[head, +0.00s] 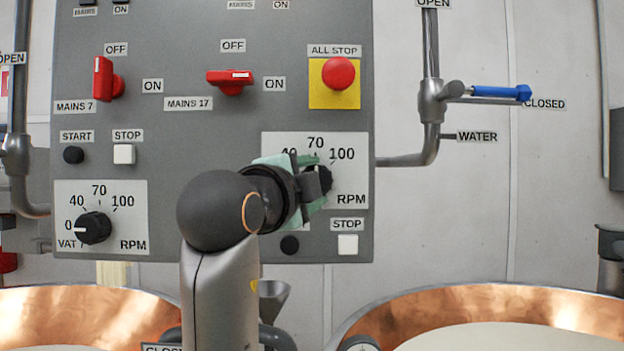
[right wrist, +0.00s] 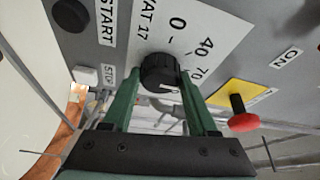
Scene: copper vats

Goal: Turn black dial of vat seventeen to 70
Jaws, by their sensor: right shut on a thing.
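The black dial of vat 17 (head: 323,180) sits on a white plate (head: 353,180) marked 40, 70, 100 and RPM. In the right wrist view the dial (right wrist: 158,72) stands by the VAT 17 label, with 0, 40 and 70 printed beside it. My right gripper (head: 312,182) is shut on the dial, its green fingers on either side of it, as the right wrist view (right wrist: 160,84) also shows. A white mark shows on the dial's lower edge in that view; its exact reading is unclear. In the head view my gripper hides part of the scale. My left gripper is out of view.
A second dial (head: 93,228) at left points to 0. Above are the red MAINS 17 switch (head: 231,82) and the red ALL STOP button (head: 339,73). A white STOP button (head: 348,244) and a black button (head: 289,245) lie just below my gripper. Copper vats (head: 500,305) stand below.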

